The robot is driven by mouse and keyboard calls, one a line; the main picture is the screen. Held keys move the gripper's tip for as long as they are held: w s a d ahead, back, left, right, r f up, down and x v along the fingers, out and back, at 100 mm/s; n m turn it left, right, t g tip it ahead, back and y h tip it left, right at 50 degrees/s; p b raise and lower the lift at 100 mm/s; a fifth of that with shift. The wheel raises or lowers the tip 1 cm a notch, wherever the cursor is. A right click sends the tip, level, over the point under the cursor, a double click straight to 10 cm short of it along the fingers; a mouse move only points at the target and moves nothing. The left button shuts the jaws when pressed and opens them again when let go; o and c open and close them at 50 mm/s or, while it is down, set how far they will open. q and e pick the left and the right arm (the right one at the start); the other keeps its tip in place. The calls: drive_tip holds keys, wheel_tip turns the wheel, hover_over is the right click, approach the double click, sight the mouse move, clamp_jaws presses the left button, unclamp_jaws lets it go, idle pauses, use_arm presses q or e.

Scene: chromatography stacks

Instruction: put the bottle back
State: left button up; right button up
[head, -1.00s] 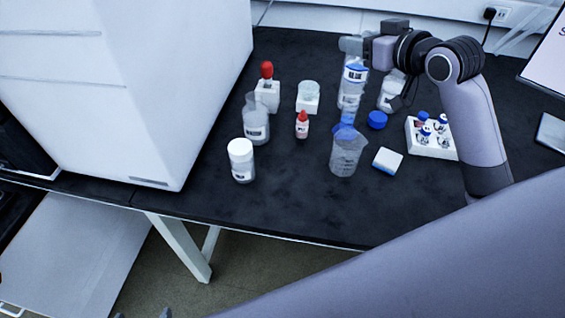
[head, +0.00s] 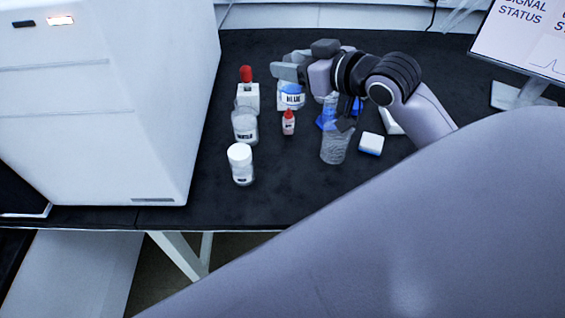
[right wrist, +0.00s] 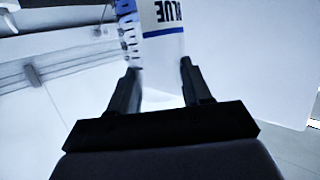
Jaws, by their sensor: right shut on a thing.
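A clear bottle (head: 291,97) with a blue band and the label BLUE is held by my right gripper (head: 284,73) over the back of the bench. In the right wrist view the bottle (right wrist: 163,50) stands between the two dark fingers of the gripper (right wrist: 160,88), with its printed label showing. The bottle looks roughly upright in the head view. I cannot tell whether its base touches anything. The small white stand with a clear cup is hidden behind the bottle and gripper. My left gripper is out of view.
A red-topped dropper (head: 247,92), a clear bottle (head: 245,126), a white-capped jar (head: 240,165) and a small red-capped bottle (head: 288,122) stand left. A beaker (head: 333,148) and white-and-blue box (head: 371,143) are right. A white instrument (head: 110,110) borders the left. The front bench is clear.

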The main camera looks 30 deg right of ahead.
drive_tip(key=shift+a+f, duration=0.15)
drive_tip(key=shift+f, duration=0.05)
wheel_tip(320, 180, down, 20)
drive_tip(key=b, duration=0.2)
drive_tip(key=shift+r+b, duration=0.2)
drive_tip(key=shift+b, duration=0.15)
drive_tip(key=shift+f, duration=0.1)
drive_tip(key=o, duration=1.2)
drive_tip(key=shift+s+f, duration=0.1)
drive_tip(key=shift+r, duration=0.2)
drive_tip(key=v, duration=1.2)
